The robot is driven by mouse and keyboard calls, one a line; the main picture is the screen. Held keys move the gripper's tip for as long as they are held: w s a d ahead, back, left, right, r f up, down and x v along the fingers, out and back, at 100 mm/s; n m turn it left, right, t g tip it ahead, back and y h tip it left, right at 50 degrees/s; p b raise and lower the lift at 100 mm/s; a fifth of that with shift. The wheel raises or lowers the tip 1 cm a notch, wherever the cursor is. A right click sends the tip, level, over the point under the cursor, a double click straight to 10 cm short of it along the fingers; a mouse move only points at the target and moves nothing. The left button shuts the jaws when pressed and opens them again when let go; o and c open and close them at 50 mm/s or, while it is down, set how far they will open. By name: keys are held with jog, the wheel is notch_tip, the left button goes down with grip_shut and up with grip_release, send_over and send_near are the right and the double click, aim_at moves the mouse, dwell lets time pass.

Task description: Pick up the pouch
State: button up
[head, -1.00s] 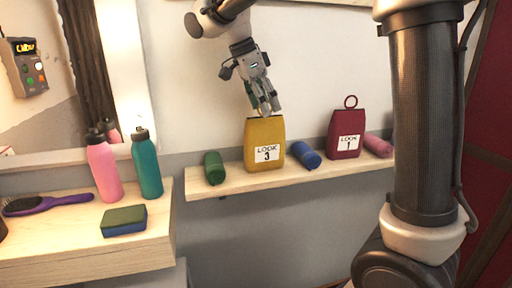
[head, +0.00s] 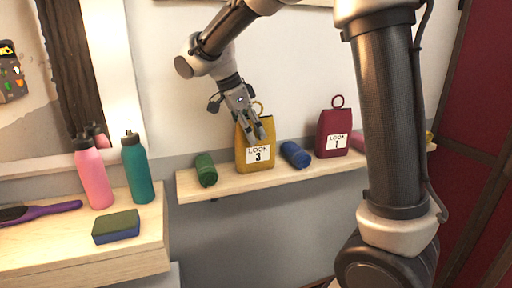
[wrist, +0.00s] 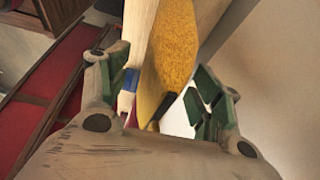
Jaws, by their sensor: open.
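A yellow pouch (head: 248,160) with a label reading LOOK 3 and a ring at its top stands upright on the wooden shelf (head: 225,188). A dark red pouch (head: 331,122) labelled LOOK 1, also with a ring, stands further right. My gripper (head: 257,134) is open and empty, tilted down at the upper part of the yellow pouch and covering part of its top edge. In the wrist view the yellow pouch (wrist: 181,50) shows between the spread fingers (wrist: 160,95). I cannot tell whether a finger touches it.
A green roll (head: 205,170) lies left of the yellow pouch and a blue roll (head: 295,154) close on its right. A pink roll (head: 358,142) is partly hidden by my arm. Pink (head: 94,175) and teal (head: 138,168) bottles, a sponge (head: 116,227) and a purple brush (head: 48,210) occupy the left counter.

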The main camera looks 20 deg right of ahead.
grip_shut()
jog(key=shift+r, duration=0.1)
